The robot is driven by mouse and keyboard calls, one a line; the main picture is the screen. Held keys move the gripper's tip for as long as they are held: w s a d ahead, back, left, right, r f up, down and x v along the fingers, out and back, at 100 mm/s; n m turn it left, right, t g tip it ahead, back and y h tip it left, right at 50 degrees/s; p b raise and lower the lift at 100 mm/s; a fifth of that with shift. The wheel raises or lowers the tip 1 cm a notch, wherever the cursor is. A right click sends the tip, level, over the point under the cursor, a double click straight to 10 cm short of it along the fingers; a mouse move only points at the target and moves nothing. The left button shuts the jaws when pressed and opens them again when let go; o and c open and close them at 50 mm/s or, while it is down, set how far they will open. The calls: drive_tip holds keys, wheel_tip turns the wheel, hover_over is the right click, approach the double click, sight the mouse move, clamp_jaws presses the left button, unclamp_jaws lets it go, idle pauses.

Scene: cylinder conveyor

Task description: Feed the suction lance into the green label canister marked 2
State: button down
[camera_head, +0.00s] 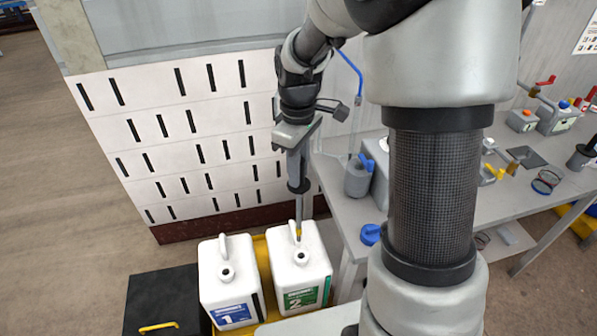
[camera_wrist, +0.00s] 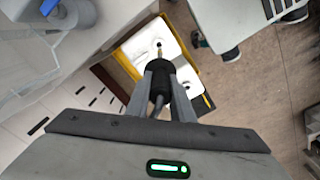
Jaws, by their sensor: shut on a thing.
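The canister marked 2 (camera_head: 283,272), white with a green label (camera_head: 300,299), stands upright with its dark round opening (camera_head: 300,256) on top. My gripper (camera_head: 297,172) is above it, shut on the suction lance (camera_head: 298,212). The lance hangs near upright, a thin grey rod with a yellowish lower end, below a black collar. Its lower end appears close above the opening, beside the canister's handle; I cannot tell if they touch. In the wrist view, my fingers (camera_wrist: 160,80) clasp the lance's black body (camera_wrist: 159,88), with its tip pointing at a white canister top.
A white canister marked 1 (camera_head: 224,283) with a blue label stands close at the left. Both stand in a yellow tray (camera_head: 262,256). A black box (camera_head: 160,300) is at the far left. A grey workbench (camera_head: 344,213) with fittings is at the right, and a slotted white panel (camera_head: 150,112) stands behind.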

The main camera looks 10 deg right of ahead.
drive_tip(key=shift+d+r, duration=0.1)
drive_tip(key=shift+d, duration=0.3)
drive_tip(key=b, duration=0.3)
hover_over(299, 210)
drive_tip(key=shift+w+d+f, duration=0.1)
drive_tip(key=shift+d+f, duration=0.05)
drive_tip(key=shift+f, duration=0.65)
drive_tip(key=shift+w+d+f, duration=0.1)
drive_tip(key=shift+w+f, duration=0.05)
drive_tip(key=shift+f, duration=0.6)
drive_tip(key=shift+w+d+f, duration=0.1)
drive_tip(key=shift+d+f, duration=0.05)
drive_tip(key=shift+f, duration=0.65)
drive_tip(key=shift+f, duration=0.1)
drive_tip(key=shift+f+b, duration=2.05)
drive_tip(key=shift+f, duration=0.85)
drive_tip(key=shift+f, duration=0.1)
drive_tip(key=shift+f+b, duration=1.95)
drive_tip(key=shift+f, duration=0.95)
